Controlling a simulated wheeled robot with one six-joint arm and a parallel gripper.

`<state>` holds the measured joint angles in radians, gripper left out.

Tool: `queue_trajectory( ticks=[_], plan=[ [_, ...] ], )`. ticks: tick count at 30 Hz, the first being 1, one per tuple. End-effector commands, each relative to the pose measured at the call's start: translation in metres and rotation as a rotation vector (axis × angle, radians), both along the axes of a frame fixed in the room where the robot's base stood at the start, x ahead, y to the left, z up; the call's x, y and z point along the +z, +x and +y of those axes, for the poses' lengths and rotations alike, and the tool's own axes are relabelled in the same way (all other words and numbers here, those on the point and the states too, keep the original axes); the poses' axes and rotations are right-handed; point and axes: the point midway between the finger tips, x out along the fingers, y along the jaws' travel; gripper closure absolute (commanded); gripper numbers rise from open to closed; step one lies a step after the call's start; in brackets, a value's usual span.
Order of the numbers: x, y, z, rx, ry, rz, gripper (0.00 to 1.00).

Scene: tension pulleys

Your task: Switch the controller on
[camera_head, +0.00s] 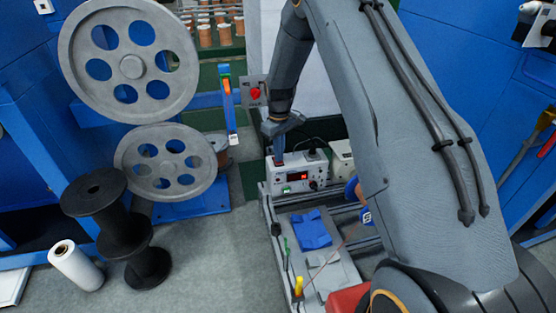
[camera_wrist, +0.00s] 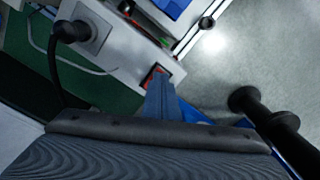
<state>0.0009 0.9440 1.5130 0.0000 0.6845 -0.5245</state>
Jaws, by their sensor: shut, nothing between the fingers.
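The controller (camera_head: 310,185) is a light grey box on the bench, with a lit red display and a small green part low on its front. My gripper (camera_head: 279,160) is shut and empty, pointing down at the controller's top left. In the wrist view my gripper (camera_wrist: 158,82) has its tips at a red rocker switch (camera_wrist: 157,70) in a dark surround on the controller (camera_wrist: 118,50). The tips cover part of the switch. I cannot tell whether they touch it, or which way it is set.
A plug with a black cable (camera_wrist: 78,32) stands on the controller close to my gripper. The bench (camera_head: 330,270) holds a blue part (camera_head: 312,230) and hand tools. Large grey pulleys (camera_head: 130,65) and black spools (camera_head: 105,205) stand at left. A red emergency button (camera_head: 255,93) is behind.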

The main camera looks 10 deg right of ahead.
Motion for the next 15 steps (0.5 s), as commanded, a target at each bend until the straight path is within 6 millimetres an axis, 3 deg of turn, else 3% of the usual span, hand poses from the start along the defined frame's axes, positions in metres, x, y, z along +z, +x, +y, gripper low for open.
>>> queue_trajectory(
  ticks=[15],
  plan=[
    [-0.0066, 0.0001, 0.0000, 0.000, 0.000, 0.000, 1.00]
  ],
)
